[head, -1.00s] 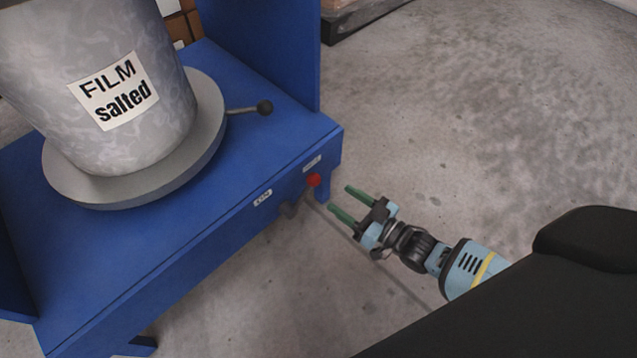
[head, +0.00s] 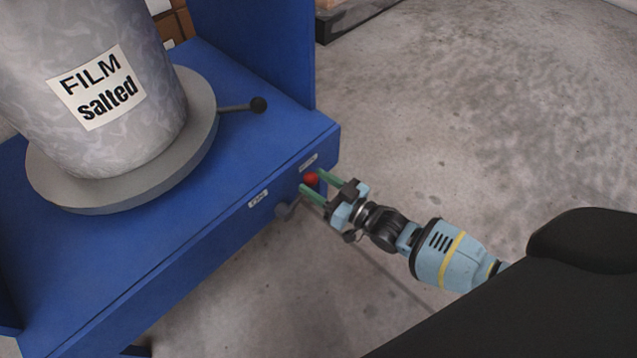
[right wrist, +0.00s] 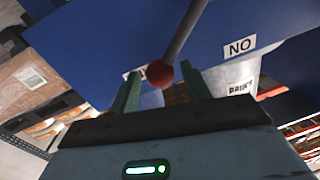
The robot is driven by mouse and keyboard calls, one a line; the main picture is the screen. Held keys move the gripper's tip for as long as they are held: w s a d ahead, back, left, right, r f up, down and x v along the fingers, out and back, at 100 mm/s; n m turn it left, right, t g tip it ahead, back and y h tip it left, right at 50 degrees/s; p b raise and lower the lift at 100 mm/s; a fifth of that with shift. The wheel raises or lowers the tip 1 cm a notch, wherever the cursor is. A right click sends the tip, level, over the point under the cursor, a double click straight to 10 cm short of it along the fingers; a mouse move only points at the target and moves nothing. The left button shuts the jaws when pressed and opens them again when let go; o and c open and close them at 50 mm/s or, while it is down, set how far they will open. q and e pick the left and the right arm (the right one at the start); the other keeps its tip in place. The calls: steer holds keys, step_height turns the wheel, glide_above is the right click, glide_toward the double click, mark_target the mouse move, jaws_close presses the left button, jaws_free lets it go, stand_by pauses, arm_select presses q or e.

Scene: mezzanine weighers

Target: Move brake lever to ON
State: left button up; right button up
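The brake lever has a red ball knob (head: 311,179) and a grey hub (head: 287,210) on the front face of the blue weigher frame (head: 200,245). The knob stands by the right-hand label (head: 307,161), too small to read. The other label (head: 258,198), to the left, appears upside down as "NO" in the right wrist view (right wrist: 240,46), so it reads ON. My right gripper (head: 312,180) is open, its green fingers on either side of the knob. In the right wrist view the knob (right wrist: 159,73) shows between the fingers; contact cannot be told. My left gripper is out of view.
A grey drum (head: 110,100) labelled "FILM salted" stands on a round grey plate (head: 203,130) on the weigher. Bare concrete floor (head: 480,120) lies to the right.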

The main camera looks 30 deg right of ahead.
steer(key=c, duration=0.7)
steer(key=shift+c, duration=1.4)
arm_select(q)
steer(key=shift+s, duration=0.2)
arm_select(e)
jaws_close()
